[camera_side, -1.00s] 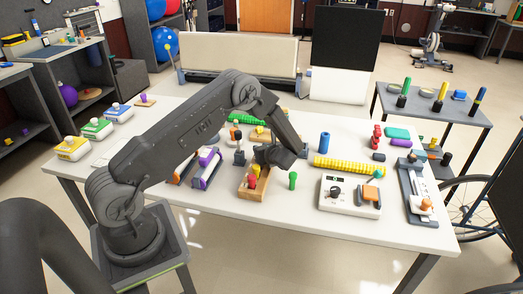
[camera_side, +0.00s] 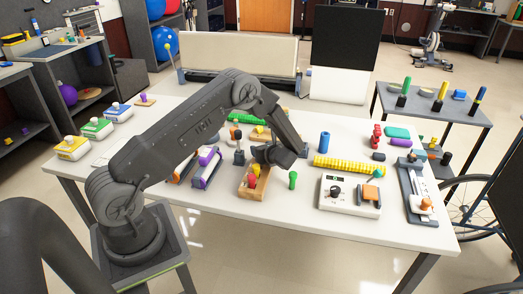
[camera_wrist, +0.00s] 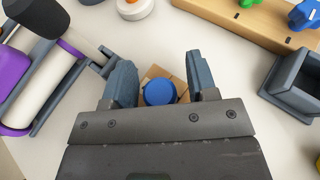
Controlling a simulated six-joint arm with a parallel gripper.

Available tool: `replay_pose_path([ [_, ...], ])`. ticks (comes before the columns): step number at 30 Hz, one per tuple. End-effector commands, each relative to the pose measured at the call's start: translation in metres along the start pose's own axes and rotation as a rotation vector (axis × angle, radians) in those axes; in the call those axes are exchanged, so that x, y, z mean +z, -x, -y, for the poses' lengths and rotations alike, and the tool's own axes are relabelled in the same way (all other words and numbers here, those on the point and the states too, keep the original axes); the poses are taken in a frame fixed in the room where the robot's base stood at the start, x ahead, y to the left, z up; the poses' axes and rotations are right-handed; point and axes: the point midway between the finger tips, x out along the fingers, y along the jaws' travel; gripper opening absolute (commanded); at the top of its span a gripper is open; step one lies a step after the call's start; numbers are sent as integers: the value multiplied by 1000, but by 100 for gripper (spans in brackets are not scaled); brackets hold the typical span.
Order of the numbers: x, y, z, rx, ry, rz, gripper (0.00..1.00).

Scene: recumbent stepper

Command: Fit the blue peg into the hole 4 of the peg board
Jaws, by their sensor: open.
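The blue peg (camera_wrist: 160,92) shows end-on as a round blue top in the wrist view, between my fingers. A tan wooden surface (camera_wrist: 152,74) shows around it, mostly hidden. My gripper (camera_wrist: 160,75) is open, with one finger on each side of the peg and visible gaps. In the side view my gripper (camera_side: 275,160) is low over the table, and its fingertips and the blue peg are hard to make out. A wooden board (camera_side: 244,192) with red and yellow pieces lies just below it. I cannot read any hole numbers.
A green peg (camera_side: 293,180) stands right of the wooden board. A purple roller device (camera_side: 206,168) is to its left. A blue cylinder (camera_side: 325,143), a yellow ridged roll (camera_side: 349,164) and a white control box (camera_side: 342,201) stand to the right. The table's front strip is clear.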

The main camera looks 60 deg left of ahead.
Motion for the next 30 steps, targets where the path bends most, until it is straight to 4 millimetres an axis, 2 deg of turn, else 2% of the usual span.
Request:
replay_pose_path([
  [13,0,87,1,-5,-2,-1,53],
  [18,-1,109,0,-3,-1,0,53],
  [22,2,118,0,1,9,-5,53],
  [26,20,133,-7,23,91,-47,53],
  [30,58,166,-28,79,297,-160,53],
])
